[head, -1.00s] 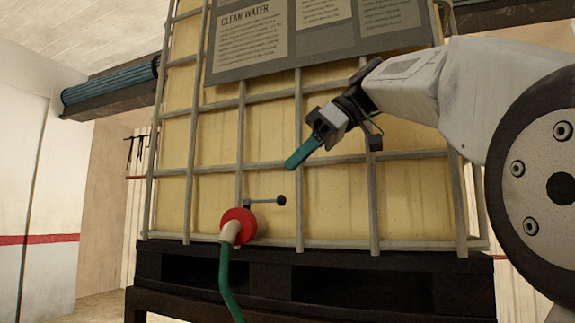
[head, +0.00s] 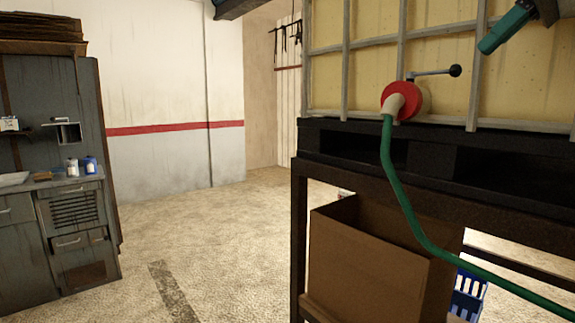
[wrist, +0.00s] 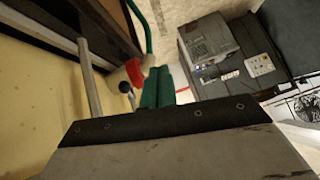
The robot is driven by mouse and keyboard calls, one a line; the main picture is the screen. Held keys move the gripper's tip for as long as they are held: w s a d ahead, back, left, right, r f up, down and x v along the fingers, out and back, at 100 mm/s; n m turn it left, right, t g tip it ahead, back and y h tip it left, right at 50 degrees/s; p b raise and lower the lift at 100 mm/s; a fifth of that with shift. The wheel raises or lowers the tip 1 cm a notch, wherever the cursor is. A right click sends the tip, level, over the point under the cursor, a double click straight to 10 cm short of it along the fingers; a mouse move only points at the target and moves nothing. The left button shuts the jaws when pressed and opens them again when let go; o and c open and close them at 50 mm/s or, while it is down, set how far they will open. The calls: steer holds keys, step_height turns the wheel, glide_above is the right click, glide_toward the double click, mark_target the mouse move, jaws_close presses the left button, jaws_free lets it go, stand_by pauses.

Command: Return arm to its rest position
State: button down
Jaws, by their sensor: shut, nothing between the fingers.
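My gripper (head: 487,46) shows at the top right of the head view, cut off by the frame edge, in front of the caged yellow tank (head: 435,62). Its teal fingers are together with nothing between them. In the wrist view the fingers (wrist: 158,84) point away at the middle, shut. The red valve fitting (head: 408,98) with its black-knobbed lever (head: 433,73) is on the tank's lower front, to the left of and below my fingertips in the head view. The red fitting also shows in the wrist view (wrist: 135,71). Most of my arm is out of view.
A green hose (head: 403,195) hangs from the valve and runs down right. Under the dark tank stand (head: 299,215) are a cardboard box (head: 375,265) and a blue crate (head: 466,300). A grey cabinet (head: 75,220) stands at the left. Floor between is open.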

steer(key=s+f+m+g+h, duration=0.35)
steer(key=f+m, duration=0.35)
steer(key=f, duration=1.3)
steer(key=s+a+f+h, duration=0.1)
steer(key=s+a+f, duration=0.2)
steer(key=s+f, duration=0.4)
steer(key=s+a+f+g+h, duration=0.1)
steer(key=s+a+f, duration=0.3)
steer(key=s+f, duration=0.4)
step_height(320, 180, down, 6)
steer(key=shift+s+n+h, duration=0.2)
steer(key=shift+n+h, duration=0.15)
steer(key=shift+n, duration=0.05)
steer(key=shift+a+g, duration=0.2)
steer(key=shift+g, duration=0.05)
